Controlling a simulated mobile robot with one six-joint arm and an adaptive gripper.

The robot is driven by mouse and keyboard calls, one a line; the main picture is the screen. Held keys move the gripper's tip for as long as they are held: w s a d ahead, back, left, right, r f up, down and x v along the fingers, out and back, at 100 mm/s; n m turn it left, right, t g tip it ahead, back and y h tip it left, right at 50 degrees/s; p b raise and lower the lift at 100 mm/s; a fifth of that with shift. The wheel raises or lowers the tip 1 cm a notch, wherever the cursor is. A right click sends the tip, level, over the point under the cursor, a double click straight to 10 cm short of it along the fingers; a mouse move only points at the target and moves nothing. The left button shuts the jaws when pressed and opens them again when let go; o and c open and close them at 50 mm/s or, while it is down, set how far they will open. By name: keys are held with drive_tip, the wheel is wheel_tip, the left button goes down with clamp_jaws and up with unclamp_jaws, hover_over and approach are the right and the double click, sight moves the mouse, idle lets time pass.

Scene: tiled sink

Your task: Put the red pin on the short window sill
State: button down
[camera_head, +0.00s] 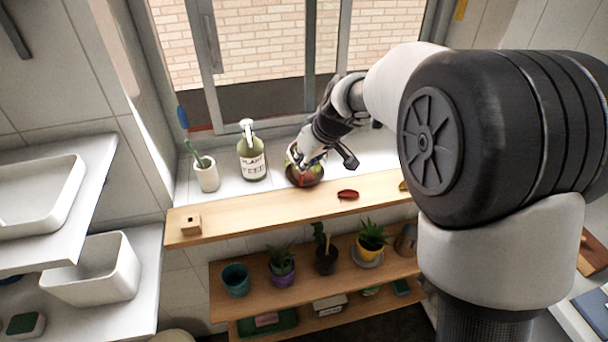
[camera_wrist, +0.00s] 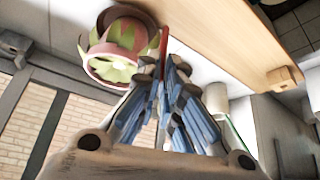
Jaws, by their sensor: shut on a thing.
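My gripper (camera_head: 302,164) reaches down over the white tiled ledge (camera_head: 228,194) below the window, in front of the round potted plant (camera_head: 305,178). In the wrist view my gripper (camera_wrist: 164,80) is shut on a thin red pin (camera_wrist: 164,45), which sticks out past the fingertips. The pink-red pot with green leaves (camera_wrist: 105,65) is beside it, to the left. I cannot tell whether they touch. In the head view the held pin is too small to make out. A wooden shelf (camera_head: 250,212) runs along the front of the ledge.
A small red object (camera_head: 348,194) and a wooden block (camera_head: 191,224) lie on the wooden shelf. Several pots stand on a lower shelf (camera_head: 300,276). The wooden shelf's left middle is clear.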

wheel_tip(320, 180, down, 4)
drive_tip(key=shift+f+b, duration=0.15)
drive_tip(key=shift+b, duration=0.2)
drive_tip(key=shift+f, duration=0.15)
drive_tip(key=c, duration=1.8)
unclamp_jaws()
